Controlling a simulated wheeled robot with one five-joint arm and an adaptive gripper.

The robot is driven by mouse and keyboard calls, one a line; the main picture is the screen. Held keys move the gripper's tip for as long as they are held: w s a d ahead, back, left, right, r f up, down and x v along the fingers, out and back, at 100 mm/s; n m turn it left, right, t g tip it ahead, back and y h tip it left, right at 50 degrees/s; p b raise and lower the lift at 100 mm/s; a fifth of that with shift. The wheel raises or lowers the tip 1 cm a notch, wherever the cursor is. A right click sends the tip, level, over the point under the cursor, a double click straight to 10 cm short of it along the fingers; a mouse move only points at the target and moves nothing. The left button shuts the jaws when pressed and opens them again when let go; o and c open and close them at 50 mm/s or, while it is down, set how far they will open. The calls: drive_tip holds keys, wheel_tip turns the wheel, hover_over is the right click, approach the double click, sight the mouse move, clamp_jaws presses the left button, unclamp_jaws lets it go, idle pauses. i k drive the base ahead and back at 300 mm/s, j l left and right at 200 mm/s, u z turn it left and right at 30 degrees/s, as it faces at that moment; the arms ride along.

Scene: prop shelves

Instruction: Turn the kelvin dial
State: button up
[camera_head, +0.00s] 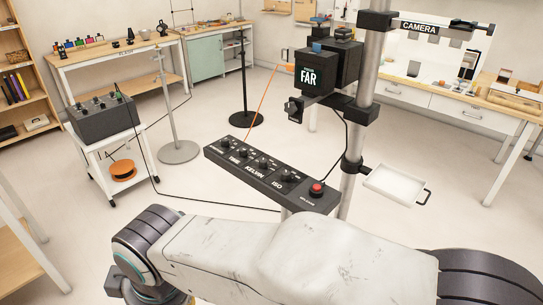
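The kelvin dial (264,162) is a small black knob on a long dark control panel (300,196). The white word KELVIN is printed on the panel just in front of it. Similar dials sit in the same row, with the ISO dial (287,174) to its right. The dial's pointer setting is too small to read. My pale arm crosses the lower foreground, in front of the panel. My gripper is not visible, so its state and its distance from the dial do not show.
A red button (317,188) is at the panel's right end. A camera body (330,65) with a FAR display stands behind on a metal post (373,80). A white tray (396,186) juts from the post. A grey box (100,118) on a cart stands left, with open floor between.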

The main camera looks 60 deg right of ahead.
sight(262, 162)
drive_tip(key=i+l+u, duration=0.2)
drive_tip(key=i+l, duration=0.3)
drive_tip(key=l, duration=0.15)
drive_tip(key=i+l+u, duration=0.2)
drive_tip(key=l+u, duration=0.15)
drive_tip(key=k+l, duration=0.05)
drive_tip(key=l, duration=0.05)
